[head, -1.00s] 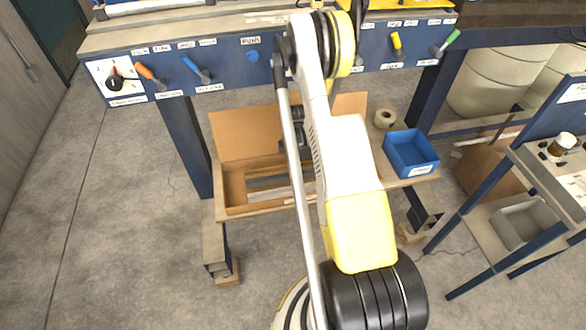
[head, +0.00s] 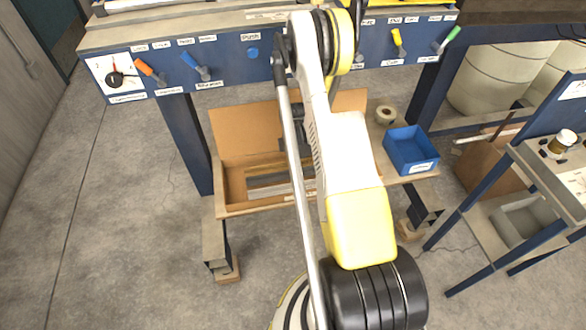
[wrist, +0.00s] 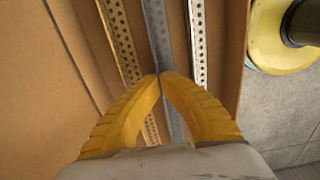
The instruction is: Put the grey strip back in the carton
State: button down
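The open cardboard carton (head: 222,190) stands on the low shelf under the bench, its flap raised at the back. Long strips lie lengthwise inside it. In the wrist view, a grey strip (wrist: 154,25) runs between a perforated strip on the left (wrist: 122,42) and a lighter one on the right (wrist: 199,45). My gripper (wrist: 161,75) points down into the carton. Its yellow fingertips are almost together, closed on the grey strip, which shows above and below the tips. In the head view my arm hides the gripper and part of the carton.
A blue bin (head: 411,150) and a tape roll (head: 385,114) sit on the shelf right of the carton. The bench's blue panel (head: 225,62) with levers overhangs the carton. A side stand (head: 500,190) is at the right. The floor at left is clear.

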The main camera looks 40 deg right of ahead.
jog(key=shift+f, duration=0.65)
dwell(1.1)
jog(key=c, duration=1.5)
grip_release()
jog(key=shift+c, duration=0.2)
jog(key=shift+r, duration=0.15)
jog(key=shift+r+p, duration=1.5)
jog(key=shift+r, duration=1.4)
